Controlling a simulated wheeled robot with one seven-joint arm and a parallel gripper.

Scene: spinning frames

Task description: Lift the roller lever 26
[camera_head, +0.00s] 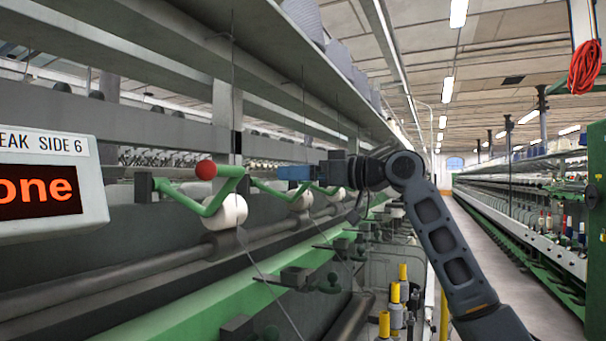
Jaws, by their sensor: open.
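The nearest roller lever (223,184) is a green bent arm with a red ball knob (206,170) and a white roller (228,210) beneath it. No number 26 is readable on any lever. More green levers (268,187) with white rollers follow further down the frame. My gripper (283,173) points left, with blue fingers, to the right of the red knob and apart from it in the picture. It is open with nothing visible in it. The gap between its fingers is hard to see from here, and it partly covers the levers behind.
A display box (45,190) reading "one" stands at the left edge. A long grey rail (150,280) and green beam (190,300) run below the levers. Yellow bobbins (403,272) stand lower right. A clear aisle (490,235) runs along the right.

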